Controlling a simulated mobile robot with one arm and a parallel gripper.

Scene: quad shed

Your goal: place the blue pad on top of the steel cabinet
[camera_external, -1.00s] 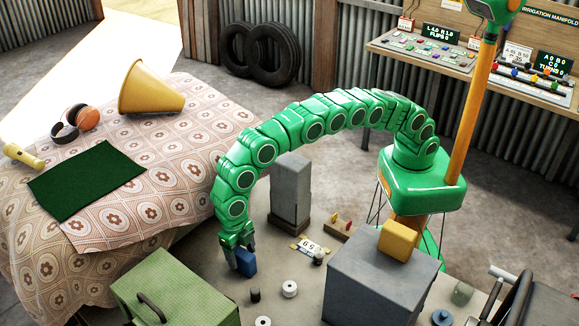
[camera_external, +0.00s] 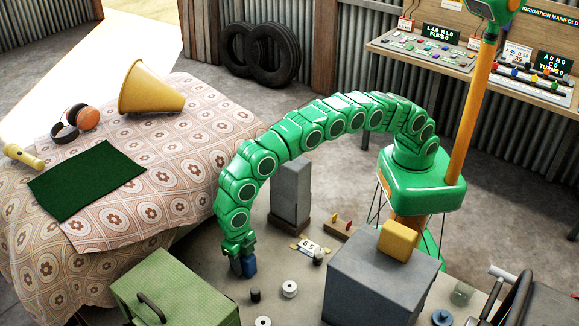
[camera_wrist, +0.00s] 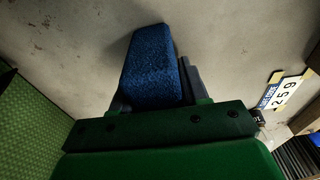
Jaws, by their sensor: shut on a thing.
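My gripper (camera_external: 242,262) points down and is shut on the blue pad (camera_external: 250,264), low over the grey work surface. I cannot tell whether the pad touches that surface. In the wrist view the blue, rough-textured pad (camera_wrist: 153,68) sticks out from my gripper (camera_wrist: 160,98), with the dark fingers partly hidden behind it. A large grey box (camera_external: 375,290), which looks like the steel cabinet, stands to the right of my gripper, apart from it. A yellow block (camera_external: 397,240) is at the back of its top; the front of the top is bare.
A tall grey block (camera_external: 290,190) on a dark base stands behind my gripper. A green case (camera_external: 175,285) with a handle is at front left. Small round pieces (camera_external: 290,288) and a number plate (camera_external: 310,246) lie between my gripper and the grey box.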

